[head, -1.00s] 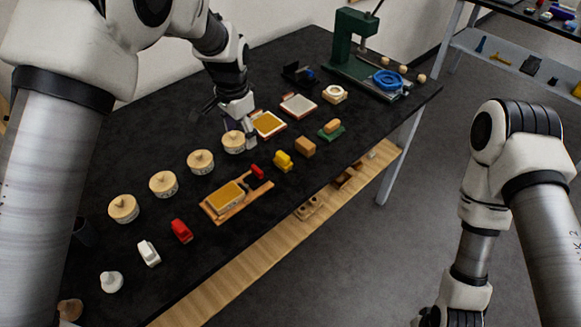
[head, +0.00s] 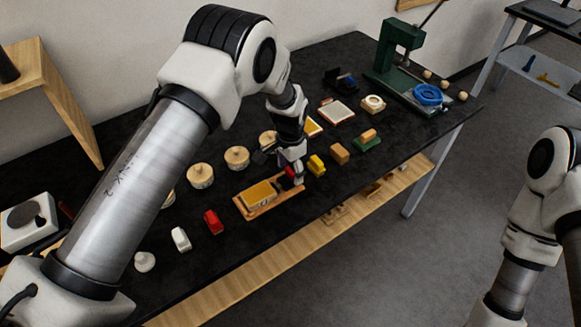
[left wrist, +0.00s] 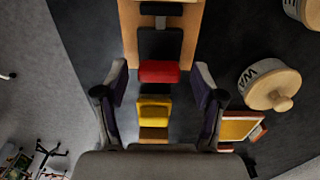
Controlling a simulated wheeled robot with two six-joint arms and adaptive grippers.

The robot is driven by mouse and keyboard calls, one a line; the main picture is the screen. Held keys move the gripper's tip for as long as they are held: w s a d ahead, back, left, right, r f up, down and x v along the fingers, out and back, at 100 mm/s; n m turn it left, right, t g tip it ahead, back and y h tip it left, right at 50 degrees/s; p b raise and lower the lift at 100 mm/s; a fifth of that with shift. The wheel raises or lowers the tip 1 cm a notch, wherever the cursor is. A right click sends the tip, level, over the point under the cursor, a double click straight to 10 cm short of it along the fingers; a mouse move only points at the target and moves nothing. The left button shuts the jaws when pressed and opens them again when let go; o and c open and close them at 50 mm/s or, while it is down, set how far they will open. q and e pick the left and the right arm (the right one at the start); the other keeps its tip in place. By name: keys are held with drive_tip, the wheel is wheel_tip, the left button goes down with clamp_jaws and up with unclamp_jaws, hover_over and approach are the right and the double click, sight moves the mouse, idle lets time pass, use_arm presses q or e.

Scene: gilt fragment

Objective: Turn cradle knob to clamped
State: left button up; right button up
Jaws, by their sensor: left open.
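The wooden cradle (head: 281,203) lies on the black table and holds a block with a gold top (head: 258,194). A red knob (head: 286,183) is at its right end, partly hidden by my left gripper (head: 293,173). In the left wrist view the red knob (left wrist: 160,72) lies between the two open fingers of my left gripper (left wrist: 161,78), with a gap visible on each side. The cradle's wood (left wrist: 130,25) shows above it. I cannot tell how far the fingertips are above the knob. My right gripper is out of the head view.
A yellow block (head: 316,165) stands just right of the knob, with a tan block (head: 339,153) beyond. Round lidded pots (head: 237,158) line the far side. A red block (head: 213,222) and a white block (head: 181,239) stand left of the cradle. A green press (head: 396,50) is at the back.

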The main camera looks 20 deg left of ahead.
use_arm(q)
drive_tip(key=shift+s, duration=0.1)
drive_tip(key=c, duration=1.1)
drive_tip(key=shift+c, duration=0.2)
drive_tip(key=shift+n, duration=0.3)
drive_tip(key=n+b, duration=0.1)
drive_tip(key=n, duration=0.2)
drive_tip(key=shift+f, duration=0.1)
drive_tip(key=n+b, duration=0.1)
drive_tip(key=n, duration=0.3)
drive_tip(key=shift+n+b, duration=0.35)
drive_tip(key=shift+n, duration=0.05)
drive_tip(key=n, duration=0.4)
drive_tip(key=shift+s+b, duration=0.1)
drive_tip(key=shift+b, duration=0.3)
drive_tip(key=n, duration=0.5)
drive_tip(key=shift+b, duration=0.35)
drive_tip(key=shift+n, duration=0.3)
